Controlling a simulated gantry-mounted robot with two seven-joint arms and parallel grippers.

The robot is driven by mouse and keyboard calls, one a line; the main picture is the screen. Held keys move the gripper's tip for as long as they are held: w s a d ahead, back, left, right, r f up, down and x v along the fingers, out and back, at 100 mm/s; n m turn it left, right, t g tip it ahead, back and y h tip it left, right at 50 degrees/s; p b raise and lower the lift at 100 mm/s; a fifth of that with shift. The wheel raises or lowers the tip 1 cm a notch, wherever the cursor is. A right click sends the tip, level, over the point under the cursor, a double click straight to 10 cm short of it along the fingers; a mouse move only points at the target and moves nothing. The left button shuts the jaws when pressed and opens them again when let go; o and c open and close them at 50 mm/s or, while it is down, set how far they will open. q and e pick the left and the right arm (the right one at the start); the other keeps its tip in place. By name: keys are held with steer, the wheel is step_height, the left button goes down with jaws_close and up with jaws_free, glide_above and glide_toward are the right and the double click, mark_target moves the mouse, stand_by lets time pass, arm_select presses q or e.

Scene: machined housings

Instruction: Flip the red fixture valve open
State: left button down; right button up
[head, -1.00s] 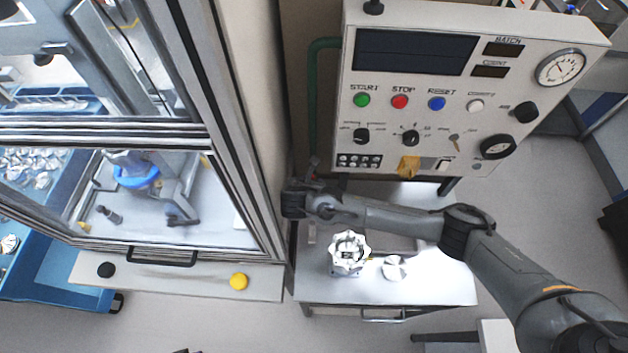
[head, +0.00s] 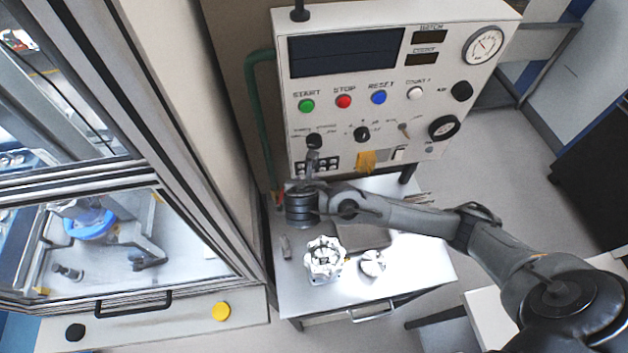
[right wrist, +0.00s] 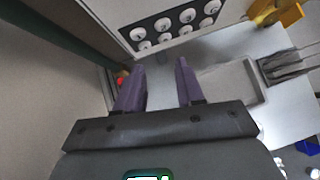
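The red fixture valve shows as a small red piece (right wrist: 122,80) behind the left finger in the right wrist view. Most of it is hidden there, and its handle position cannot be read. In the head view a small red spot (head: 277,196) shows at the foot of the green pipe (head: 262,125), left of my right wrist. My right gripper (right wrist: 161,68) is open, with two purple fingers apart and nothing between them. In the head view the right gripper (head: 312,158) points toward the lower left of the control panel. My left gripper is not in view.
The control panel (head: 440,85) stands above a small table (head: 420,262). A silver machined housing (head: 324,260) and a smaller part (head: 372,263) sit on the table. An orange-yellow piece (head: 366,161) hangs at the panel's lower edge. A glazed machine enclosure stands at left.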

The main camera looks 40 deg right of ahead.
steer(key=shift+s+d+r, duration=0.55)
steer(key=shift+s+d, duration=0.05)
steer(key=shift+s, duration=0.05)
steer(key=shift+o, duration=0.2)
